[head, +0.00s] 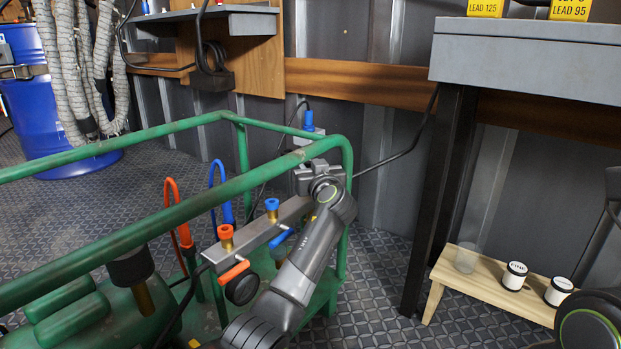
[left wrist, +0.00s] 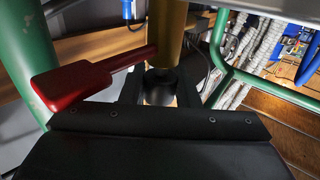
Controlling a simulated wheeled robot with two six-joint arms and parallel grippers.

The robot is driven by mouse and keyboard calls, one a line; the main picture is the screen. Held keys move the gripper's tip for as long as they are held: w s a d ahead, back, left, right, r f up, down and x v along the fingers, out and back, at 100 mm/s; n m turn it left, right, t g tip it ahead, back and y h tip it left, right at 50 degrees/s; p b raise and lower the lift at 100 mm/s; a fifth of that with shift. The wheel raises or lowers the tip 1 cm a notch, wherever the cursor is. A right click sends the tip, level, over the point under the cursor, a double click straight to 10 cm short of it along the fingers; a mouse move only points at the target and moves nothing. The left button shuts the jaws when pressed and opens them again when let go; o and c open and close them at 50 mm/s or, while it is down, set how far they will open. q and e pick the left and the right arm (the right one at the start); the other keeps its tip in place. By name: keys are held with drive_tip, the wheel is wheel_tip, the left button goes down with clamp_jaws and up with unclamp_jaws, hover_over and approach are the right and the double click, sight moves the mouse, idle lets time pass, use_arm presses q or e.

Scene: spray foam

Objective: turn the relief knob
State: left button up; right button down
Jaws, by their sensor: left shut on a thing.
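My left gripper (head: 308,172) is at the far right corner of the green frame, above the end of the grey manifold bar (head: 268,228). In the left wrist view, its two dark fingers (left wrist: 160,96) are shut on a dark round knob (left wrist: 160,84), which looks like the relief knob. The knob sits at the end of a brass-coloured cylinder (left wrist: 166,35). A red lever (left wrist: 75,87) sticks out to the left beside it. In the head view the knob is hidden by my gripper and arm. My right gripper is not in view.
The green tube frame (head: 160,208) surrounds the machine. The bar carries an orange knob (head: 226,233) and a blue knob (head: 272,205). A small wooden bench (head: 470,283) with cups stands right. A blue drum (head: 38,100) stands back left.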

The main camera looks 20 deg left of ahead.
use_arm(q)
drive_tip(key=shift+f+n+g+y+b, duration=0.1)
drive_tip(key=shift+n+g+y+b, duration=0.3)
drive_tip(key=shift+n+y, duration=0.15)
drive_tip(key=shift+y, duration=0.25)
drive_tip(key=o, duration=0.9)
drive_tip(key=shift+o, duration=0.2)
